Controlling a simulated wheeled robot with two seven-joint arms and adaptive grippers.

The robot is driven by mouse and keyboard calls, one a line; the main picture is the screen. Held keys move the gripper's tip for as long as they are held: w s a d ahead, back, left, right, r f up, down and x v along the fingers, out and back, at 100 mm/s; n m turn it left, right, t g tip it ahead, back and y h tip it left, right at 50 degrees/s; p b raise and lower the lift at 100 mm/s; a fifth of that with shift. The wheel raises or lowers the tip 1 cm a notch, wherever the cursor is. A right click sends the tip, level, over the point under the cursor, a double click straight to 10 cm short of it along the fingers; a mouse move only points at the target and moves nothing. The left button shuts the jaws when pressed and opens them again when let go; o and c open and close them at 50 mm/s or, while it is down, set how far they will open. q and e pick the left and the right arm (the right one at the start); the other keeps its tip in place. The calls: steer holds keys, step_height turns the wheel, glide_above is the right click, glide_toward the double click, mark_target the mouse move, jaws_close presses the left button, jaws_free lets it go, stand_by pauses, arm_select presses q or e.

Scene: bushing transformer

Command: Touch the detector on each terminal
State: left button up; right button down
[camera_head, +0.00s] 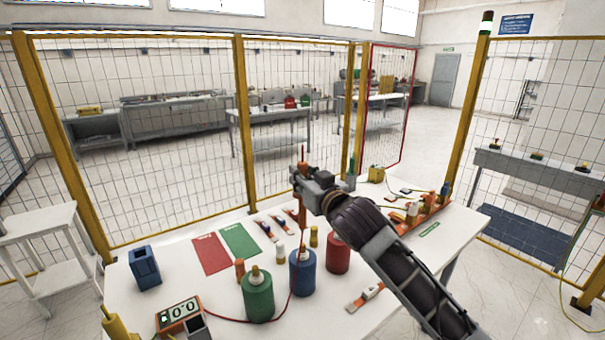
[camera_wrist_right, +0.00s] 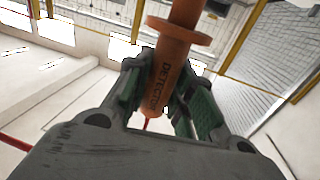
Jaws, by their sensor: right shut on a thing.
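My right gripper (camera_head: 303,178) is shut on the orange detector (camera_wrist_right: 166,75), labelled "DETECTOR". Below stand a green cylinder (camera_head: 258,302), a blue cylinder (camera_head: 302,278) and a red cylinder (camera_head: 337,257), the green and blue with pale terminals on top. The gripper is above and behind the blue and red ones, touching none visibly. A meter (camera_head: 180,314) at the front left reads about 0.0. A red cable (camera_head: 240,320) runs from it across the table. My left gripper is not in view.
A blue holder (camera_head: 145,268) stands at the left. Red (camera_head: 211,254) and green (camera_head: 240,241) sheets lie behind the cylinders. An orange rack (camera_head: 421,216) with small parts is at the right. A yellow-posted mesh fence (camera_head: 240,120) stands behind the white table (camera_head: 130,297).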

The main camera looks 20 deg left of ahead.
steer(key=shift+f, duration=0.65)
steer(key=shift+f+b, duration=0.5)
steer(key=shift+f, duration=0.05)
stand_by(0.6)
steer(key=shift+f, duration=0.6)
stand_by(1.0)
steer(key=shift+f+b, duration=0.15)
steer(key=shift+b, duration=0.15)
steer(key=shift+f, duration=0.25)
stand_by(0.5)
steer(key=shift+f, duration=0.1)
stand_by(0.8)
